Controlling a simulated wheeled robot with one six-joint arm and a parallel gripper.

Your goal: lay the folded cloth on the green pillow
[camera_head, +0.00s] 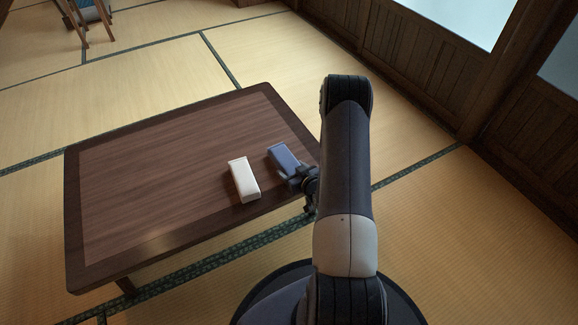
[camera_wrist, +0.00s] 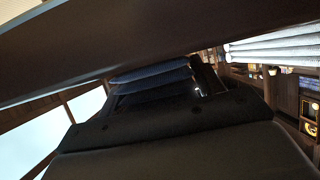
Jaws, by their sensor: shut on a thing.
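A blue folded cloth (camera_head: 283,156) is at the right edge of the low table, in the head view. My gripper (camera_head: 296,178) is shut on its near end. In the wrist view the cloth's stacked dark blue layers (camera_wrist: 150,78) show between the dark parts of my gripper. I cannot tell whether the cloth touches the tabletop or is just above it. The green pillow does not show in either view.
A white folded cloth (camera_head: 243,180) lies on the dark wooden table (camera_head: 150,165), just left of the blue one; it also shows in the wrist view (camera_wrist: 280,46). The table's left part is bare. A wooden-legged item (camera_head: 88,22) stands far left. Wood-panelled walls are at right.

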